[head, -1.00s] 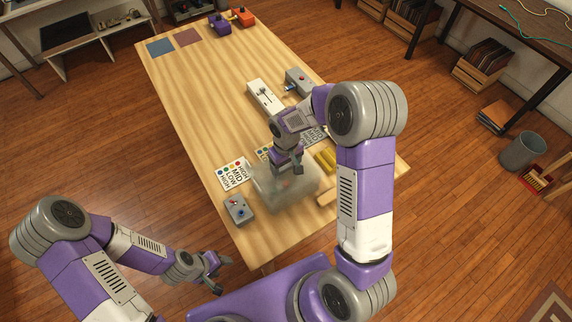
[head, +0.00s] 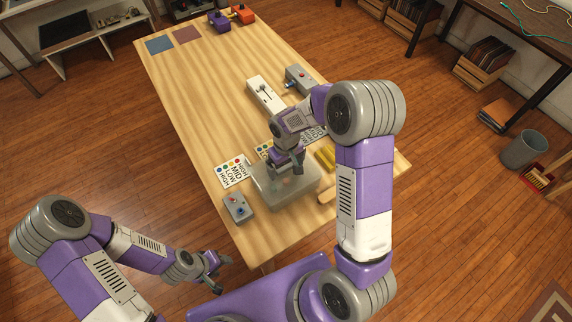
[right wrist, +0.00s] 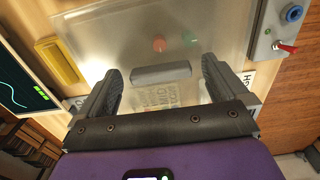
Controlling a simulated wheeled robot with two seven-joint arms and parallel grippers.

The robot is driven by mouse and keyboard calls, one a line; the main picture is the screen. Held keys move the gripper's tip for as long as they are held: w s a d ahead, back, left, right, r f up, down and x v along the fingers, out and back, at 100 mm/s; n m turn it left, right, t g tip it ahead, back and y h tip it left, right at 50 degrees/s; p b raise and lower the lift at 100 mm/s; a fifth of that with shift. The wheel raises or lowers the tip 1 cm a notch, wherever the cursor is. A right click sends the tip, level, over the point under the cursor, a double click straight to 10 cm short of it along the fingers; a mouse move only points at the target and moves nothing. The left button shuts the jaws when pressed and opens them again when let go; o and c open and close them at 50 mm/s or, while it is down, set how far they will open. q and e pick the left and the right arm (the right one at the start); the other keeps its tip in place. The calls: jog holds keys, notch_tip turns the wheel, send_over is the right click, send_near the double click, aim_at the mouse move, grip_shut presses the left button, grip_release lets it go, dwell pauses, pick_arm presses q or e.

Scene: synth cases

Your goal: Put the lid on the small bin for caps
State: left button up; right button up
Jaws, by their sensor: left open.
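The small bin (head: 284,199) is a translucent box near the front of the wooden table. A clear, flat lid (right wrist: 110,35) with a grey bar handle (right wrist: 160,73) lies over it and looks seated, though the arm hides part of the rim. Reddish and greenish blobs show blurred through the lid. My right gripper (head: 288,168) points down over the lid. In the right wrist view its fingers (right wrist: 160,69) stand open on either side of the handle, with a small gap at each end. My left gripper (head: 219,264) is open and empty, off the table's front left edge.
A grey control box (head: 238,208) stands left of the bin, with a printed card (head: 233,172) behind it. A yellow block (head: 325,157) and a wooden piece (head: 327,196) lie to the right. A white switch box (head: 265,95) stands further back. The table's left middle is clear.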

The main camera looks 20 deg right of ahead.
aim_at(286, 168)
jog(key=shift+r, duration=0.1)
notch_tip(286, 168, up, 8)
jog(key=shift+f+p, duration=0.25)
jog(key=shift+p, duration=0.5)
pick_arm(q)
jog(key=shift+r, duration=0.7)
